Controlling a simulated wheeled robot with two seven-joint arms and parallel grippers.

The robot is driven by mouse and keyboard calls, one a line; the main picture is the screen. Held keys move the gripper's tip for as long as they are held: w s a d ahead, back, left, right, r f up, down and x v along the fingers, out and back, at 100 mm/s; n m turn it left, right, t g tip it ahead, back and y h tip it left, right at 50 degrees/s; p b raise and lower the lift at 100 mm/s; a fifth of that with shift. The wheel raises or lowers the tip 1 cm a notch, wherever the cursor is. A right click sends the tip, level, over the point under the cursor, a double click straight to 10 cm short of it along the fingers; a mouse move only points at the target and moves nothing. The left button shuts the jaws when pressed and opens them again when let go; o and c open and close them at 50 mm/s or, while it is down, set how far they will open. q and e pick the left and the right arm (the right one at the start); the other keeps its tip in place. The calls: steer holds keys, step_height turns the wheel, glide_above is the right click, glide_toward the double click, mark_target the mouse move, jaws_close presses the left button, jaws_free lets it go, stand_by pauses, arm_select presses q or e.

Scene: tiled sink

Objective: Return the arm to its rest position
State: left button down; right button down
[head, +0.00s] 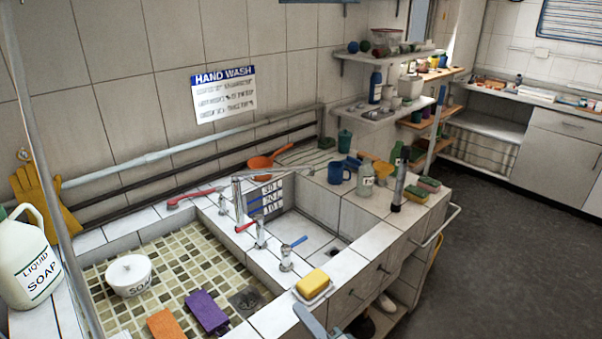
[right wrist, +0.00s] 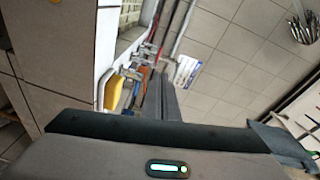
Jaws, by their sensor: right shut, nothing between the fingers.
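My right gripper (head: 308,318) shows as a small grey piece at the bottom edge of the head view, just in front of the yellow sponge (head: 312,281) on its white dish. In the right wrist view the gripper's dark fingers (right wrist: 170,82) are together, with nothing between them. The yellow sponge shows there too (right wrist: 114,94), beside the fingers on the left. The rest of my right arm is below the head view. My left gripper is not in view.
The tiled sink's front edge (head: 272,321) is close to my right gripper. Taps (head: 286,259) stand on the divider between the two basins. A white soap bowl (head: 128,275), an orange sponge (head: 164,325) and a purple sponge (head: 206,311) lie in the left basin. Open floor (head: 500,240) is at right.

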steer(key=s+d+f+n+g+h, duration=0.1)
steer(key=d+f+g+h, duration=0.1)
steer(key=f, duration=1)
steer(key=s+d+f+n+g+h, duration=0.1)
steer(key=s+d+f, duration=0.1)
steer(key=f, duration=0.9)
steer(key=s+d+f+n+g+h, duration=0.1)
steer(key=s+d+f+g, duration=0.15)
steer(key=s+f, duration=0.45)
steer(key=s+d+f+n+g+h, duration=0.1)
steer(key=s+d+f+n+h, duration=0.15)
steer(key=f, duration=0.85)
steer(key=s+d+f+n+g+h, duration=0.1)
steer(key=s+d+f+g, duration=0.1)
steer(key=s+d+f, duration=0.35)
steer(key=s+d+f+n+g, duration=0.1)
steer(key=s+d+f, duration=0.1)
steer(key=s+f, duration=0.65)
steer(key=s+d+f+n+g, duration=0.1)
steer(key=s+d+f, duration=0.1)
steer(key=s, duration=0.5)
steer(key=s+d+f+n+g+h, duration=0.1)
steer(key=s+d+f, duration=0.2)
steer(key=s, duration=0.5)
steer(key=s+d+f+n+g+h, duration=0.1)
steer(key=s+d+f+n+g, duration=0.1)
steer(key=s, duration=0.5)
steer(key=shift+s+d+f+b, duration=0.25)
steer(key=shift+s+d+b, duration=0.15)
steer(key=shift+d, duration=0.35)
